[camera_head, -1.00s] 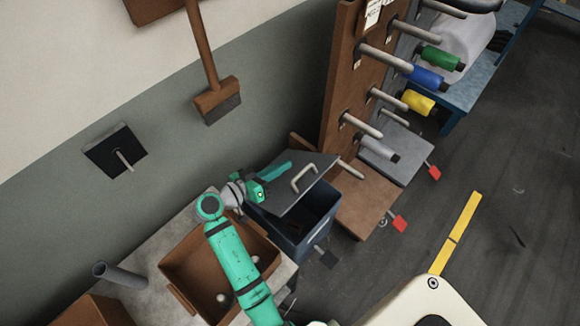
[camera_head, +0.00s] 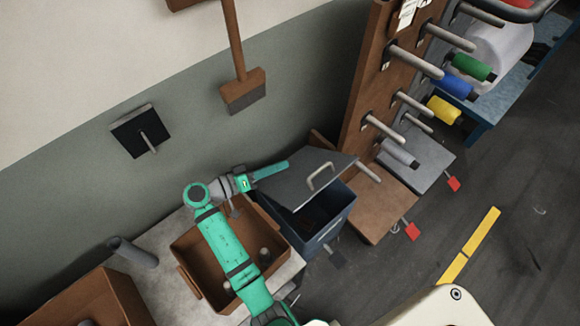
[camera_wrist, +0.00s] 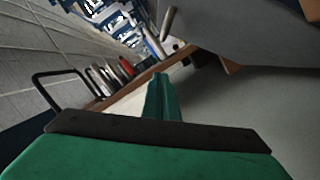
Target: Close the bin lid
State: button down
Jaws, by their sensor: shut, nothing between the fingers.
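The blue bin (camera_head: 331,226) stands on the floor right of the brown box, its dark inside partly showing. Its grey lid (camera_head: 288,187) is raised and tilted open, with a pale handle (camera_head: 321,177) on top. My gripper (camera_head: 286,164) is shut and empty, its green fingers at the far left edge of the lid, on the wall side. Whether they touch the lid is unclear. In the wrist view the shut fingers (camera_wrist: 161,96) point ahead, and a grey panel at upper right, perhaps the lid, lies close by.
A brown box (camera_head: 196,277) on a pale table stands left of the bin, under my arm. A brown peg rack (camera_head: 358,110) with spools stands behind right. The floor at right is open.

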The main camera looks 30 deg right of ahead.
jog(key=shift+s+d+f, duration=0.45)
jog(key=shift+d+f, duration=0.25)
jog(key=shift+d, duration=0.85)
jog(key=shift+s+d+f, duration=0.5)
jog(key=shift+d+f, duration=0.2)
jog(key=shift+d, duration=0.9)
jog(key=shift+s+d+f, duration=0.45)
jog(key=shift+d+f, duration=0.25)
jog(key=shift+d, duration=0.85)
